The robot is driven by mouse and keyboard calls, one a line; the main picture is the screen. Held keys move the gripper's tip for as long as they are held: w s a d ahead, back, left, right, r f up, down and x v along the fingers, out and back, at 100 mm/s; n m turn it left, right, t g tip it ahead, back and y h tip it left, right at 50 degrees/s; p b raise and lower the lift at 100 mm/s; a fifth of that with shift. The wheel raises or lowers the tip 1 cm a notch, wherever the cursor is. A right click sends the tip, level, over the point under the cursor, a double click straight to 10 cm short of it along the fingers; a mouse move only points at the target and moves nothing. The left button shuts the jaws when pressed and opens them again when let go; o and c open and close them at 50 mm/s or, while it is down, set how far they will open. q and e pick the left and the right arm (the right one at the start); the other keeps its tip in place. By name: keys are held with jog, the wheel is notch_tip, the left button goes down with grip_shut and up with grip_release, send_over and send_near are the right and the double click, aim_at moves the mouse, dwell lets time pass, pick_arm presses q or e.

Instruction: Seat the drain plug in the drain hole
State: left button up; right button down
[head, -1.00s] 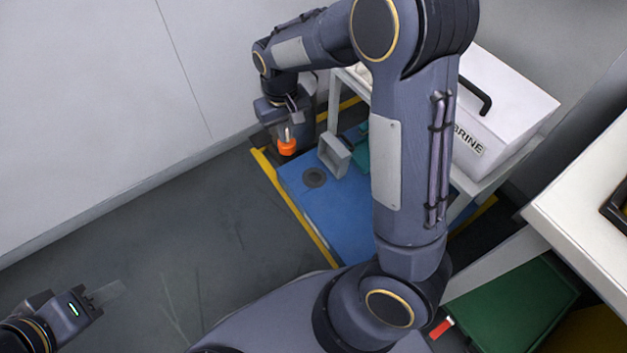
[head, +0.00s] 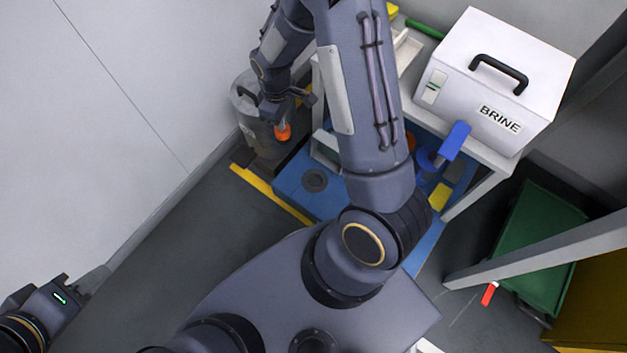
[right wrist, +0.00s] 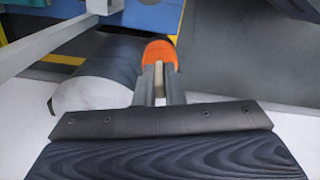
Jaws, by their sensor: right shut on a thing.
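My right gripper (head: 279,116) is shut on the orange drain plug (head: 283,132) at the upper middle of the head view. In the right wrist view, the two fingers (right wrist: 159,88) clasp the plug's pale stem, with its rounded orange part (right wrist: 160,52) beyond the fingertips. The drain hole (head: 315,180) is a dark round spot in the blue floor tray (head: 294,196). The plug is apart from the hole, up and left of it in the head view. My left gripper (head: 94,284) is at the lower left, away from both; its finger gap is unclear.
A grey cylindrical container (head: 247,108) stands behind the right gripper by the wall. A grey frame (head: 327,150) stands close beside the hole. A white BRINE box (head: 500,75) sits on a stand at right. Open floor (head: 200,245) lies left of the tray.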

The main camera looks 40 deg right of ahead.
jog(key=s+d+f+n, duration=0.2)
jog(key=s+f+n, duration=1.35)
jog(key=s, duration=0.35)
pick_arm(q)
jog(key=shift+w+f+b, duration=0.15)
jog(key=shift+f+b, duration=0.7)
jog(key=shift+f, duration=0.05)
jog(key=shift+w+f+b, duration=0.1)
jog(key=shift+f+b, duration=0.75)
pick_arm(e)
jog(key=shift+m, duration=0.25)
jog(key=shift+w+d+f, duration=0.7)
jog(key=shift+w+f, duration=1.4)
jog(key=shift+f, duration=0.05)
jog(key=shift+w+d+f, duration=0.75)
jog(key=shift+w+f, duration=1.4)
jog(key=shift+w+d+f, duration=0.7)
jog(key=shift+w+f, duration=1.4)
jog(key=shift+f, duration=0.05)
jog(key=shift+f, duration=0.15)
jog(key=c, duration=1.5)
grip_release()
